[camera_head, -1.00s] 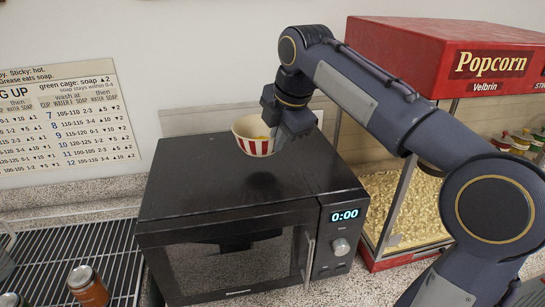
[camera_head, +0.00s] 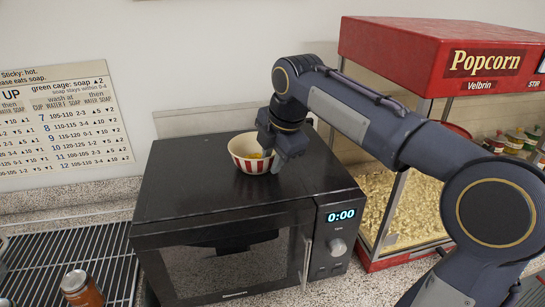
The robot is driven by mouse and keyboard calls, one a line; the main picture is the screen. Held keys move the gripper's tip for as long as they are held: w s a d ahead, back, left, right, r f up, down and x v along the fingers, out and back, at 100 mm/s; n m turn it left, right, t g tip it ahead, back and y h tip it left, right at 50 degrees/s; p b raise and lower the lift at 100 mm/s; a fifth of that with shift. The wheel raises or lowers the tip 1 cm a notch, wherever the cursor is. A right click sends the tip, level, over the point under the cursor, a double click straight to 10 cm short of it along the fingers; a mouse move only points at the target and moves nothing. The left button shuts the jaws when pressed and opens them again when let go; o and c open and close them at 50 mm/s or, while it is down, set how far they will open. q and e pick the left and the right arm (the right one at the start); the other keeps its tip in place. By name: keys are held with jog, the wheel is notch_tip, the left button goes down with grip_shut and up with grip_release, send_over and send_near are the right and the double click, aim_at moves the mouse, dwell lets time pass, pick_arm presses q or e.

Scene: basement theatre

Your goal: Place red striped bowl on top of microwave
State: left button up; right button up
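My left gripper is not in view.
A red popcorn machine (camera_head: 440,50) stands close on the right, behind my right arm. A wire rack (camera_head: 90,255) with an orange jar (camera_head: 82,289) is at left. The microwave top is clear left and in front of the bowl. A wall is behind.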

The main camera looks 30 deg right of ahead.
jog(key=shift+r, duration=0.1)
jog(key=a+p+v, duration=0.1)
jog(key=v, duration=1.1)
jog(key=s+a+f+m+y, duration=0.1)
jog(key=s+a+f+m, duration=0.2)
jog(key=s+f+m, duration=0.7)
jog(key=s+a+f+m+t+y, duration=0.1)
jog(key=s+a+f+m+y, duration=0.1)
jog(key=s+f+m, duration=0.8)
notch_tip(320, 180, down, 6)
jog(key=shift+a+r+m+t, duration=0.1)
jog(key=shift+a+m+t, duration=0.2)
jog(key=shift+a+m, duration=0.3)
